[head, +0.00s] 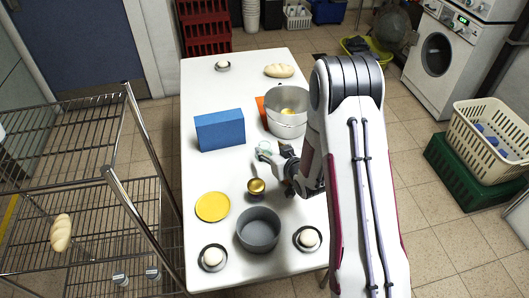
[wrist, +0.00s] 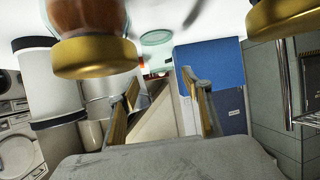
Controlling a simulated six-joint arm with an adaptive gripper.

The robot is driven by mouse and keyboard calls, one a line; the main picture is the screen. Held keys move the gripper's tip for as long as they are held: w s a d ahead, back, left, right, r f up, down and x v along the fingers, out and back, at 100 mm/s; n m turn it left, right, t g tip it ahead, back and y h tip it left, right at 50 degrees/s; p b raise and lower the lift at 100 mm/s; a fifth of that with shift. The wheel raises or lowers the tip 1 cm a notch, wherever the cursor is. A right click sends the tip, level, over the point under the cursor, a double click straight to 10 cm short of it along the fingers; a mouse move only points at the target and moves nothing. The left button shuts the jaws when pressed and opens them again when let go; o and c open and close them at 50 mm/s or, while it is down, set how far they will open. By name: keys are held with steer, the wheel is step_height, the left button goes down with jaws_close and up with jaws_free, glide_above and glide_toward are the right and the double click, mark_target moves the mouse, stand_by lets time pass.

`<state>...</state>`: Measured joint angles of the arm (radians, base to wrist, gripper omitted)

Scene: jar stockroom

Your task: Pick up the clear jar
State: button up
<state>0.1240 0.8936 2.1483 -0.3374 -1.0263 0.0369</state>
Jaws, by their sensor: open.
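The clear jar (head: 265,146), pale green and see-through, stands on the white table (head: 215,175) just past my gripper tips in the head view. In the wrist view, which looks upside down, the clear jar (wrist: 157,38) shows small and a little way off, in line with the gap between the fingers. My gripper (head: 268,158) is open and empty, low over the table. Its two fingers (wrist: 161,86) stand apart in the wrist view. A gold-lidded jar (head: 256,187) stands beside the gripper on its near side.
A blue box (head: 220,130) and a metal pot (head: 287,122) stand behind the clear jar. A yellow plate (head: 212,207), a grey pan (head: 258,238) and buns on saucers lie nearer. Large gold lids (wrist: 95,57) crowd the wrist view's top. A wire rack (head: 80,190) flanks the table's left.

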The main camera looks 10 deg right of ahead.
mark_target(262, 143)
steer(key=shift+w, duration=0.15)
steer(key=shift+a+f+x, duration=0.1)
steer(key=shift+x, duration=0.65)
steer(key=shift+a+f+x, duration=0.15)
steer(key=shift+x, duration=1.55)
steer(key=c, duration=1.2)
